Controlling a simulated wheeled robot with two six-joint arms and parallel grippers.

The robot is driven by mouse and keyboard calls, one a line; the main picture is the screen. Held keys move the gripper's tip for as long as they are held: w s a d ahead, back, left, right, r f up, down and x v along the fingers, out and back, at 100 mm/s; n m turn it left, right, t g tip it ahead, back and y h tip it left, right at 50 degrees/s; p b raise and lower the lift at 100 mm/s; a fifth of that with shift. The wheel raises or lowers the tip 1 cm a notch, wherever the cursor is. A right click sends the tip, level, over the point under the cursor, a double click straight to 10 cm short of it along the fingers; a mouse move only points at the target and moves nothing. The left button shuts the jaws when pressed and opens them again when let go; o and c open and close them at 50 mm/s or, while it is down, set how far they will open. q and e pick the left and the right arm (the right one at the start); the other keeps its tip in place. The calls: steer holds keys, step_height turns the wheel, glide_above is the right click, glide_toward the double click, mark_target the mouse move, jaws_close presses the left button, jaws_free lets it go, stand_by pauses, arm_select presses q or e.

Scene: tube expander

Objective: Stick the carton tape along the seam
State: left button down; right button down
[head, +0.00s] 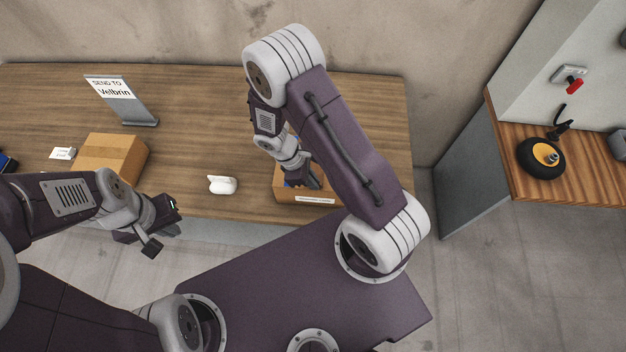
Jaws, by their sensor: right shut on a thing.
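A brown carton (112,152) stands closed on the wooden table at the left. A second brown carton (288,195) with a white label on its front stands near the table's front edge, largely hidden behind my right arm. My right gripper (302,180) is over this second carton, shut on a mostly hidden thing, with a bit of blue showing beside the fingers. I cannot tell whether it touches the carton or whether this is the tape. The seam is hidden. My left gripper (164,227) is open and empty in front of the table edge.
A small white rounded object (222,185) lies between the cartons. A side bench (580,185) carries a black-and-yellow wheel (541,158).

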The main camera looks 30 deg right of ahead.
stand_by(0.3)
steer(key=c, duration=1.5)
jaws_free()
steer(key=shift+w, duration=0.1)
steer(key=b+v, duration=0.1)
steer(key=v, duration=0.8)
